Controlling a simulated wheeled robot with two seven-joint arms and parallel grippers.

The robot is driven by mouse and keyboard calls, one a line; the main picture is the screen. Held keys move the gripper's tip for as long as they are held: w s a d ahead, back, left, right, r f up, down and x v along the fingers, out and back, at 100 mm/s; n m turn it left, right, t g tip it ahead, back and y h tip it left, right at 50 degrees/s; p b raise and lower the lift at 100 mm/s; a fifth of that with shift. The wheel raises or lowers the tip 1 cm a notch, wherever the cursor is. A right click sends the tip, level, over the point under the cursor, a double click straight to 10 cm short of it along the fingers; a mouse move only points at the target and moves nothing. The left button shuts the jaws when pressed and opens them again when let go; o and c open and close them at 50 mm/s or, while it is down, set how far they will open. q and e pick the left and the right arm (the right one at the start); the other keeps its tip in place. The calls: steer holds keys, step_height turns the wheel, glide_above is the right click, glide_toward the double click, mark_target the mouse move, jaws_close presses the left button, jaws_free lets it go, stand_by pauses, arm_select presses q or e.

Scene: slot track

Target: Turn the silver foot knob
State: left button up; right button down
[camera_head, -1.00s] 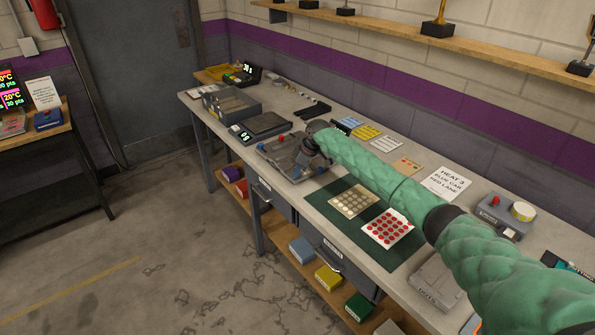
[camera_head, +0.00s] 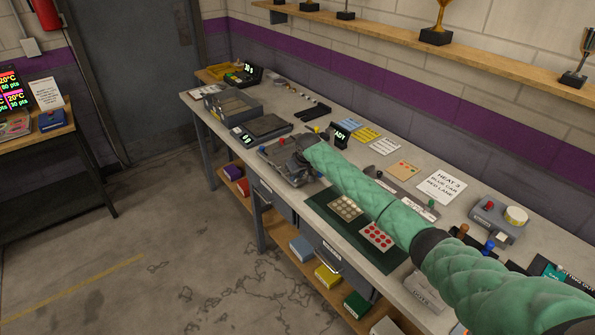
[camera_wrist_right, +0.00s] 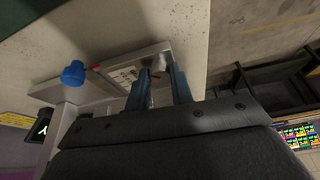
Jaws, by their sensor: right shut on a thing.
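My right gripper (camera_head: 292,160) reaches down over a grey metal fixture (camera_head: 270,153) on the long bench. In the right wrist view its two blue-grey fingers (camera_wrist_right: 160,74) are close together at the edge of the fixture's plate (camera_wrist_right: 118,75), which carries a printed label. They are shut on a small part there, which I take to be the silver foot knob; the fingers mostly hide it. How far the knob is turned cannot be seen. My left gripper is out of view.
A blue knob (camera_wrist_right: 73,73) stands beside the fixture. A lit display (camera_head: 341,137) is just behind it. A green mat (camera_head: 325,208) with sheets of discs lies to its right. A grey tray (camera_head: 233,105) and a scale (camera_head: 265,126) are to the left.

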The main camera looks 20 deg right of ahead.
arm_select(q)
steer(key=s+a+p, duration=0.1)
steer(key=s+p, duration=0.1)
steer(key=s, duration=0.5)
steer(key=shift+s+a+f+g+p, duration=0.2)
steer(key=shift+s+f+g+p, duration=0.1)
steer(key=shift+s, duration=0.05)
arm_select(e)
steer(key=shift+a+m+h, duration=0.1)
steer(key=shift+m+h, duration=0.4)
steer(key=shift+m, duration=0.85)
steer(key=shift+a+m+h, duration=0.1)
steer(key=shift+m+h, duration=0.4)
steer(key=shift+m, duration=0.85)
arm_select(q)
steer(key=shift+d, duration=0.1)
arm_select(e)
steer(key=c, duration=1.2)
jaws_free()
steer(key=shift+c, duration=0.2)
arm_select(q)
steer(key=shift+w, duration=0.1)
